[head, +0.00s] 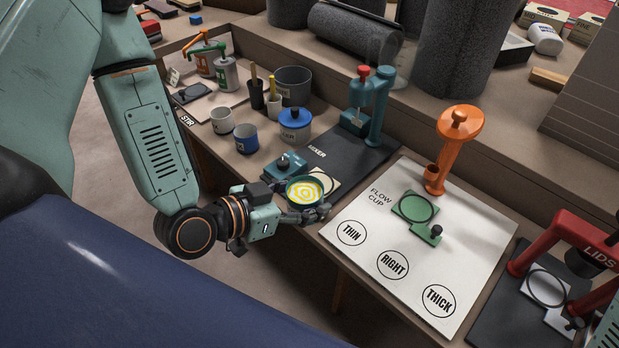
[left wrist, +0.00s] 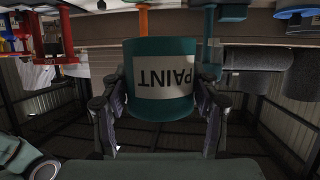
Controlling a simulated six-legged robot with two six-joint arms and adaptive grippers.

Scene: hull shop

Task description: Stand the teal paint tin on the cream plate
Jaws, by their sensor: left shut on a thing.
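The teal paint tin (head: 290,196) is open at the top and shows yellow and white swirled paint. My left gripper (head: 308,212) is shut on it and holds it about upright at the bench's front edge. In the left wrist view the tin (left wrist: 160,105), with its PAINT label upside down, sits between both fingers of my left gripper (left wrist: 162,98). A small cream plate (head: 328,175) with a dark ring shows just behind the tin, which partly hides it. Whether the tin's base touches anything is hidden. My right gripper is not in view.
A teal block device (head: 288,164) stands close behind the tin. The black mixer mat (head: 335,152) bears a teal mixer stand (head: 378,110). To the right lies the white flow cup board (head: 440,265) with an orange stand (head: 455,150). Pots (head: 294,122) stand at the back left.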

